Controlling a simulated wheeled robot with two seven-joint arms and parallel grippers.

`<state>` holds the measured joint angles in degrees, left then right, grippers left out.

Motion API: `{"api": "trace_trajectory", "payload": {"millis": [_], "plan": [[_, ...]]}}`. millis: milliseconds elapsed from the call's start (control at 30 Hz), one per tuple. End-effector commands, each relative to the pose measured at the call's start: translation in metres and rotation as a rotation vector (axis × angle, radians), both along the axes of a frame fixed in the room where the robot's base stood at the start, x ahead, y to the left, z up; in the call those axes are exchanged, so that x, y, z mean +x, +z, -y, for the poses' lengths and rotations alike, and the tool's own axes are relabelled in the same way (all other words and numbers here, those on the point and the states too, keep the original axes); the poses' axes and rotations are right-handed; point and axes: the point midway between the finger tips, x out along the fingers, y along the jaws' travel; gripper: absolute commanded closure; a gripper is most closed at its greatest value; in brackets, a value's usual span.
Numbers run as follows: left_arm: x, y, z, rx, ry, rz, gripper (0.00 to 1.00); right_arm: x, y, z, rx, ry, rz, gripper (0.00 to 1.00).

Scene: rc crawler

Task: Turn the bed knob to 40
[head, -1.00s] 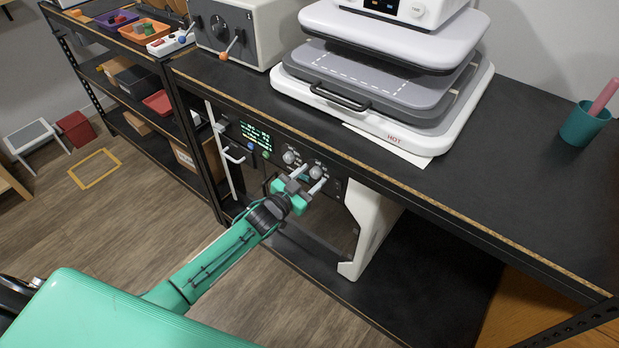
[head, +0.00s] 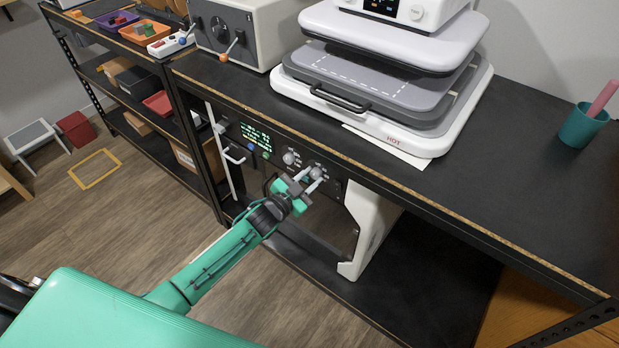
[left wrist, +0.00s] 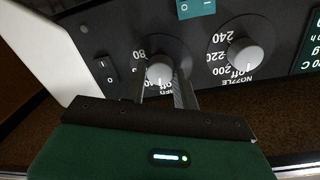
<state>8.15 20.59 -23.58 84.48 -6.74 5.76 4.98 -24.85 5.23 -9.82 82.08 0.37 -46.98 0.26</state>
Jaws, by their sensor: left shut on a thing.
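The bed knob (left wrist: 159,71) is a round grey knob on the dark panel in the left wrist view, where the picture is upside down. Marks 80 and 40 show near it, and its label is partly hidden by a finger. My left gripper (left wrist: 163,76) has one finger on each side of the knob and is shut on it. In the head view the left gripper (head: 310,180) is at the right one of two knobs. The bed knob's pointer is hard to read. My right gripper is not in view.
The nozzle knob (left wrist: 243,55), with marks 200 to 240, is close beside the bed knob. A rocker switch (left wrist: 104,70) is on its other side. A green-text display (head: 256,136) is on the panel. The bench edge (head: 400,187) overhangs above the arm.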

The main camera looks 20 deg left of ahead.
Motion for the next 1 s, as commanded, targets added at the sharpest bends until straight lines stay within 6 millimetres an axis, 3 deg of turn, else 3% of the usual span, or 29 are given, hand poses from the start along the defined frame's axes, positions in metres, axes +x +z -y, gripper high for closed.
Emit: {"api": "trace_trajectory", "payload": {"millis": [533,1000], "plan": [[-0.001,0.0,0.001,0.401,0.0,0.146,0.93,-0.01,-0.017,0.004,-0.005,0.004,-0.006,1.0],[-0.001,0.0,0.002,0.53,-0.001,0.193,0.93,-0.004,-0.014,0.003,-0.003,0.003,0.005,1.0]]}}
